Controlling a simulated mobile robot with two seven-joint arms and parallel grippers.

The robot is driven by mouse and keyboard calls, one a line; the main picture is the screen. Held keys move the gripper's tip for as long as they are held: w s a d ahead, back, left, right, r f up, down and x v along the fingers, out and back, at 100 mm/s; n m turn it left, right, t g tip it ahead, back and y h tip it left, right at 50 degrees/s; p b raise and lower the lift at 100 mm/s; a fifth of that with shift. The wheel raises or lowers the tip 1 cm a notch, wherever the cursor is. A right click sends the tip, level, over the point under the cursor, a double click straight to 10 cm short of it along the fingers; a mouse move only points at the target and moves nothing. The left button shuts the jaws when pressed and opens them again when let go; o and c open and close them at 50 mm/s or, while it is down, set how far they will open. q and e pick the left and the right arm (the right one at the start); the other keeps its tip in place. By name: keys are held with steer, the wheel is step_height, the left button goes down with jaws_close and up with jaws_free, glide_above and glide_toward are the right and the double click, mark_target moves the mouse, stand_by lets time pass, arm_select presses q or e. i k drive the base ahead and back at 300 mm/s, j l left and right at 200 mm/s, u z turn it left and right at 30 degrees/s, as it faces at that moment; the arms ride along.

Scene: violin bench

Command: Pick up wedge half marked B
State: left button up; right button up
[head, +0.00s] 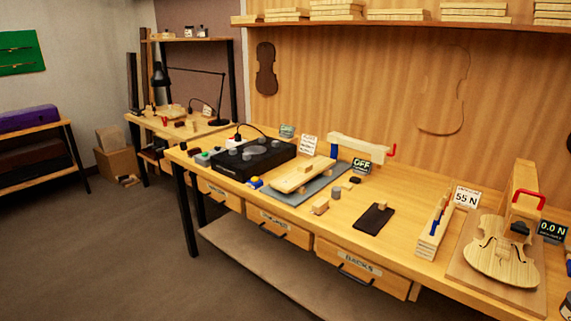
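Pale wooden pieces (302,174) lie side by side on a grey-blue mat (327,181) near the middle of the bench. They may be wedge halves, but no letter B is readable on them, so I cannot tell which is marked B. Neither of my grippers is in the head view, and nothing is seen being held.
The bench (400,185) carries a black machine (252,158), a small wood block (320,206), a dark plate (374,218), a clamp stand (436,225) and a violin body (503,252). A shelf (390,20) hangs above. Open floor (120,240) lies at left.

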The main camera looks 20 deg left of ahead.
mark_target(288, 182)
steer(key=i+j+u, duration=0.1)
steer(key=i+j, duration=0.2)
steer(key=i, duration=0.2)
steer(key=i+j+u, duration=0.1)
steer(key=i+j, duration=0.2)
steer(key=i, duration=0.2)
steer(key=i+j+z, duration=0.1)
steer(key=j, duration=0.2)
steer(key=i+j+z, duration=0.1)
steer(key=i+j, duration=0.25)
steer(key=j, duration=0.25)
steer(key=z, duration=0.05)
